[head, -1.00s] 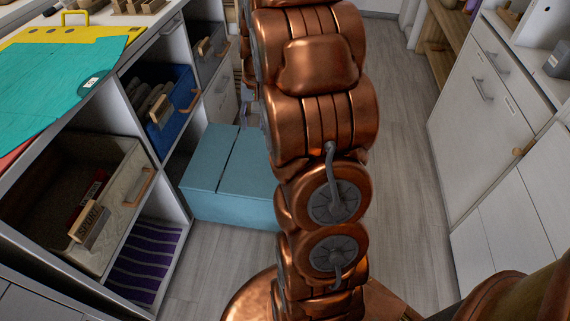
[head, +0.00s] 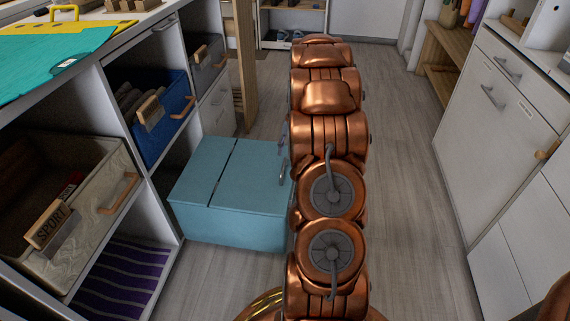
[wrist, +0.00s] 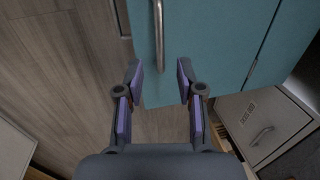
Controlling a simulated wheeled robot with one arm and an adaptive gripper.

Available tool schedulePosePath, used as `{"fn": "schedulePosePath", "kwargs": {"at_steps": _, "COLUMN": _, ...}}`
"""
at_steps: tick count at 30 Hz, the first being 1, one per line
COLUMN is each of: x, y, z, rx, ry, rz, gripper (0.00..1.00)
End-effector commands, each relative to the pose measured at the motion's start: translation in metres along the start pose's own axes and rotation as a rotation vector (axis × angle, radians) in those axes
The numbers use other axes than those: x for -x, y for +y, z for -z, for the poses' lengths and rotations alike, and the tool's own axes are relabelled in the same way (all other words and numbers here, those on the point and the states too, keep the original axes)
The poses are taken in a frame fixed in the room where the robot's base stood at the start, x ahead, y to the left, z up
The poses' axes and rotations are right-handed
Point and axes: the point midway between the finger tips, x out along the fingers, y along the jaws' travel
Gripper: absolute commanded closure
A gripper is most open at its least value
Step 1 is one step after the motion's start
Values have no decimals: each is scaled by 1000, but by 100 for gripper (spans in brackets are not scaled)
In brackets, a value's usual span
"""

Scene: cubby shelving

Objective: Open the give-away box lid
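The teal box (head: 245,180) stands on the floor beside the left shelving, its lid shut and a seam across its top. A metal handle (head: 283,171) sits at its right edge, partly beside my arm. In the wrist view the teal lid (wrist: 215,35) fills the top, with the bar handle (wrist: 158,35) running down from the upper edge. My gripper (wrist: 160,80) is open and empty, its two purple-padded fingers apart. The handle lies ahead of the gap between them, not between the pads.
Left cubbies hold a blue bin (head: 165,115), a bin labelled SPORT (head: 90,215) and a purple striped mat (head: 115,280). A wooden post (head: 244,60) stands behind the box. White cabinets (head: 490,130) line the right. The floor (head: 410,200) between is clear.

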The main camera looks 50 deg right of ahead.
Motion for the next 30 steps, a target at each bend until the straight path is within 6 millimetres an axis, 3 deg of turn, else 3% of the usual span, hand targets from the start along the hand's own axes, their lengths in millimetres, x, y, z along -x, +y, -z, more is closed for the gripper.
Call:
{"fn": "schedulePosePath", "kwargs": {"at_steps": 3, "x": -22, "y": 1, "z": 0, "rx": 0, "ry": -1, "rz": 0, "gripper": 63}}
{"fn": "schedulePosePath", "kwargs": {"at_steps": 9, "x": -47, "y": 0, "z": 0, "rx": 2, "ry": -2, "rz": -1, "gripper": 63}}
{"fn": "schedulePosePath", "kwargs": {"at_steps": 20, "x": -52, "y": 0, "z": 0, "rx": 1, "ry": 0, "rz": 0, "gripper": 63}}
{"fn": "schedulePosePath", "kwargs": {"at_steps": 30, "x": -53, "y": 0, "z": 0, "rx": 1, "ry": 0, "rz": 0, "gripper": 98}}
